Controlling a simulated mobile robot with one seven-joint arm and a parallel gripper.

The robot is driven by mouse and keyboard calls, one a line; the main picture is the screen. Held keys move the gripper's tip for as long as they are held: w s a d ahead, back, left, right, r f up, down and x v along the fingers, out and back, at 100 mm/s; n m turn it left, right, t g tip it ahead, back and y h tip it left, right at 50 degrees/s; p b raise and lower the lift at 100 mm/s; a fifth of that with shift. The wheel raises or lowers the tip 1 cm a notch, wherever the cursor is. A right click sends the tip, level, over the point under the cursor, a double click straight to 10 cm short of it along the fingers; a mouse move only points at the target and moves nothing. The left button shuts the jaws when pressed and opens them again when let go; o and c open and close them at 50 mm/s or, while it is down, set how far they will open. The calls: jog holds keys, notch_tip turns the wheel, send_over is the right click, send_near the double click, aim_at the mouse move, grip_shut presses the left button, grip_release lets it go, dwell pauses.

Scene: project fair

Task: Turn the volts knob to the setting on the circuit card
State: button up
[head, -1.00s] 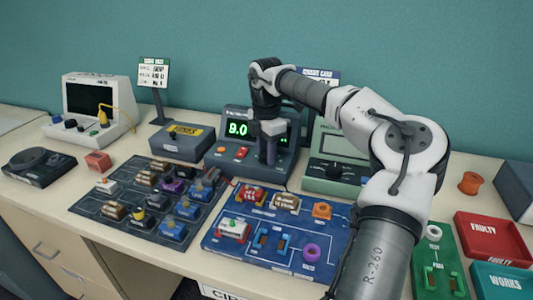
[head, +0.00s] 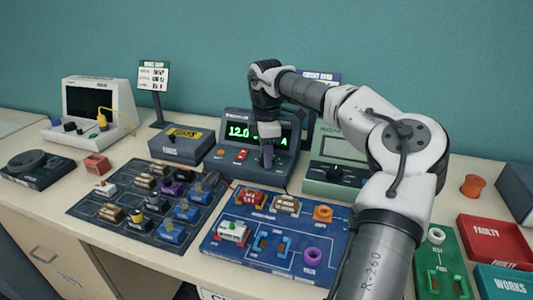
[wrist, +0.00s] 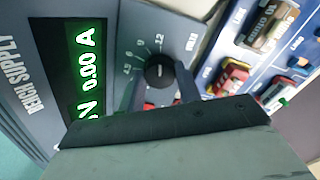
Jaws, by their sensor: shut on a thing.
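The bench supply (head: 228,162) is a dark blue-grey box; its green display (head: 240,131) reads 12.0 in the head view. The wrist view shows 0.00 A on this display (wrist: 87,62). The round black volts knob (wrist: 159,72) sits on its front panel, with printed numbers around it, 12 among them. My gripper (head: 266,160) is shut on the knob, one finger on each side in the wrist view (wrist: 161,90). In the head view the gripper hides the knob. The circuit card (head: 321,77) stands behind my arm; its setting is hidden.
A blue circuit board (head: 226,249) with several parts lies in front of the supply. A dark parts board (head: 98,211) is to its left, a green meter (head: 325,186) close on its right. Red (head: 500,232) and teal (head: 490,275) trays stand far right.

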jog(key=o, duration=1)
jog(key=shift+c, duration=0.2)
notch_tip(320, 180, up, 14)
jog(key=shift+f, duration=0.15)
